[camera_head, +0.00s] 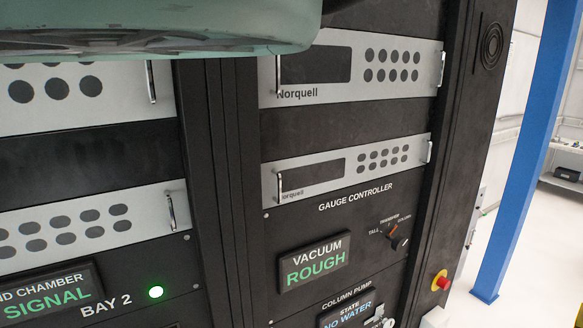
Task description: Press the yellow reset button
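No button that reads as a yellow reset button can be made out in this view. A red round button on a yellow base (440,281) sits at the lower right edge of the black rack. My gripper is not in view.
The black rack holds the gauge controller panel with a VACUUM ROUGH display (314,261) and a rotary selector knob (399,242). Below is a COLUMN PUMP display (347,311), cut off by the frame. A green lamp (155,292) glows at left. A blue post (525,150) and open pale floor are at right.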

